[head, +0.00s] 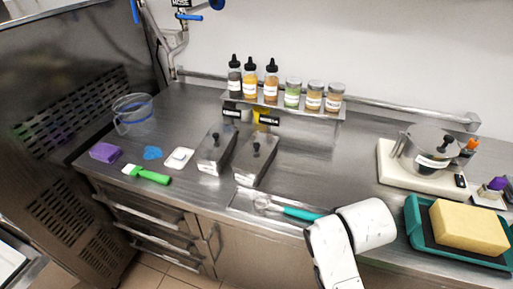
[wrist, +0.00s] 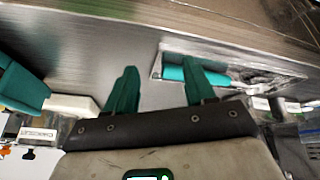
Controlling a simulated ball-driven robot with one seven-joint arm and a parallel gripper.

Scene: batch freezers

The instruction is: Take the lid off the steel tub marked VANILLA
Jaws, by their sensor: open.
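Two oblong steel tubs stand side by side on the counter in the head view, a left tub (head: 213,158) and a right tub (head: 250,172). Each has a lid with a black knob. Small black signs stand behind them, too small to read, so I cannot tell which tub is VANILLA. A round steel pot (head: 422,148) with a black-knobbed lid stands at the right; its label is also unreadable. In the wrist view my gripper (wrist: 158,88) is open and empty, its teal fingers apart. In the head view my arm is at the lower right; its fingers are hidden.
A teal-handled scoop (head: 292,211) lies in a shallow steel tray (head: 240,207) at the front edge. Bottles and jars (head: 292,92) line the back shelf. A teal tray (head: 415,212) with a yellow sponge (head: 468,227) sits right. The counter between tubs and pot is clear.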

